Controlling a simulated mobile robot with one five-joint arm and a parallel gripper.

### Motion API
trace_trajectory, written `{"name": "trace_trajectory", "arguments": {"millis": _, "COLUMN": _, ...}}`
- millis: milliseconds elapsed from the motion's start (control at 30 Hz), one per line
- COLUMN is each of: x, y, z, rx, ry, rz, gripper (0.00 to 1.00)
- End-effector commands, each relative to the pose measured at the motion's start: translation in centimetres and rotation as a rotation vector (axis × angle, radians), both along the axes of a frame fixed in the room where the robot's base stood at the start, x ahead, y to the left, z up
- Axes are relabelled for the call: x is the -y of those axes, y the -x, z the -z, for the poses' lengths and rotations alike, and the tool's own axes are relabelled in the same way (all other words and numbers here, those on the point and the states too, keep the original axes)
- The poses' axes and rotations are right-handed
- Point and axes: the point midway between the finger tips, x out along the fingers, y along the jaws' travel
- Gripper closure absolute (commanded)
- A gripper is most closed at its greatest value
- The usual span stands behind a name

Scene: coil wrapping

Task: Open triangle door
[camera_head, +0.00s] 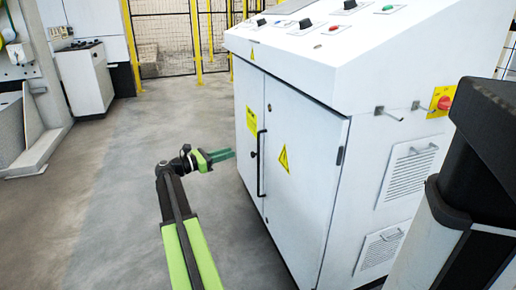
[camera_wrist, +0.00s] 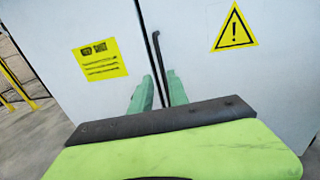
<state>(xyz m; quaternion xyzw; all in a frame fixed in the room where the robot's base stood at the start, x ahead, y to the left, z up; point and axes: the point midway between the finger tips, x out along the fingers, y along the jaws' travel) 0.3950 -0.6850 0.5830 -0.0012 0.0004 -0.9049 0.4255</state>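The triangle door (camera_head: 298,180) is the right door of a white cabinet, marked with a yellow warning triangle (camera_head: 283,158). The triangle also shows at the upper right in the wrist view (camera_wrist: 234,29). The door looks shut. A long black upright handle (camera_head: 260,175) sits near its left edge. My gripper (camera_head: 232,153) has green fingers and is in front of the cabinet, left of the handle in the head view. In the wrist view the fingers (camera_wrist: 160,75) are apart, with the handle (camera_wrist: 156,55) showing between their tips. I cannot tell whether they touch it.
The left door (camera_head: 248,100) carries a yellow text sign (camera_wrist: 100,60). A sloped control panel (camera_head: 330,32) tops the cabinet. A red-and-yellow switch (camera_head: 441,102) is on its right side. Grey floor (camera_head: 110,190) lies open to the left. Yellow-post fencing (camera_head: 195,40) stands behind.

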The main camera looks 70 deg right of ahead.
Motion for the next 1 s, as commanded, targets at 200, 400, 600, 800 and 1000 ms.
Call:
{"name": "trace_trajectory", "arguments": {"millis": 200, "x": 4.4, "y": 3.6, "z": 0.0, "rx": 0.001, "ry": 0.000, "rz": 0.002, "gripper": 0.79}}
{"name": "trace_trajectory", "arguments": {"millis": 400, "x": 8.2, "y": 6.6, "z": 0.1, "rx": 0.001, "ry": 0.000, "rz": 0.001, "gripper": 0.79}}
{"name": "trace_trajectory", "arguments": {"millis": 600, "x": 10.7, "y": 8.7, "z": 0.1, "rx": 0.003, "ry": 0.000, "rz": 0.000, "gripper": 0.79}}
{"name": "trace_trajectory", "arguments": {"millis": 800, "x": 11.4, "y": 9.3, "z": 0.1, "rx": 0.003, "ry": 0.000, "rz": -0.002, "gripper": 0.79}}
{"name": "trace_trajectory", "arguments": {"millis": 1000, "x": 11.4, "y": 9.3, "z": 0.1, "rx": 0.003, "ry": 0.000, "rz": -0.002, "gripper": 0.79}}
